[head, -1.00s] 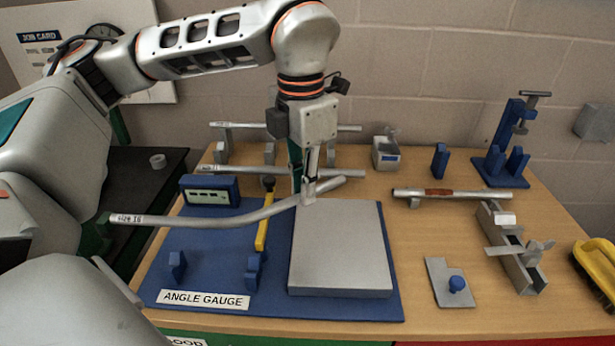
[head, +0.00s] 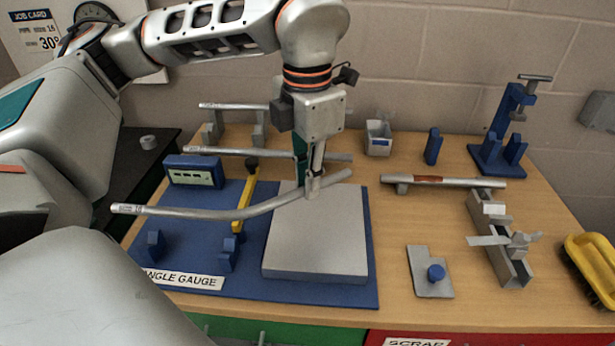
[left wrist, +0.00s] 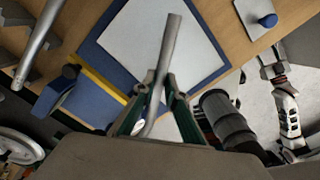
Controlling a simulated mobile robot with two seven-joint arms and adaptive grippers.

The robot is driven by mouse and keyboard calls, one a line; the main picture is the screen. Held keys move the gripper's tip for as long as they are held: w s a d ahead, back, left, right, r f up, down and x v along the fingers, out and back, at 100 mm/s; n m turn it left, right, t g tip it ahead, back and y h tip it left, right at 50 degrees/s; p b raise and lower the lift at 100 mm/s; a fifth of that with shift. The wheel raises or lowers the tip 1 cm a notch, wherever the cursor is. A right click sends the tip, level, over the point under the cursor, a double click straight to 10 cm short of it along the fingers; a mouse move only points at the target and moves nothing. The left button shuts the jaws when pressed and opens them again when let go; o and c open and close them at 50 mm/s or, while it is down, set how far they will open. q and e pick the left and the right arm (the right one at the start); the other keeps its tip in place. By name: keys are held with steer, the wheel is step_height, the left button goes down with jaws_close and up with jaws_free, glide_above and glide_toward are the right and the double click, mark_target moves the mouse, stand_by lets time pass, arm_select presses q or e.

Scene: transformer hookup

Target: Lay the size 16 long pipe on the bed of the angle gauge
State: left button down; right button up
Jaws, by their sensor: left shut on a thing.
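My left gripper (head: 313,186) is shut on a long grey bent pipe (head: 215,213), gripping it near its right, bent end. The pipe carries a label at its left end, which I read as size 16 in the earlier head view. It is held above the angle gauge (head: 190,230), a blue base with a grey plate (head: 318,235), blue V-supports (head: 156,243) and a yellow arm (head: 245,205). In the left wrist view the pipe (left wrist: 165,70) passes between the fingers over the grey plate. My right gripper is not in view.
Two more pipes lie behind, one (head: 235,152) near the gauge's digital readout (head: 194,171). To the right are another pipe (head: 445,181), a grey channel fixture (head: 500,240), a grey plate with a blue knob (head: 430,272), a blue clamp stand (head: 505,130) and a yellow brush (head: 592,262).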

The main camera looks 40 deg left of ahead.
mark_target(308, 225)
arm_select(q)
steer(key=shift+r, duration=0.15)
steer(key=shift+f, duration=1.15)
steer(key=shift+f+b, duration=0.6)
steer(key=shift+f, duration=0.3)
steer(key=shift+f+b, duration=0.35)
steer(key=shift+f, duration=1.05)
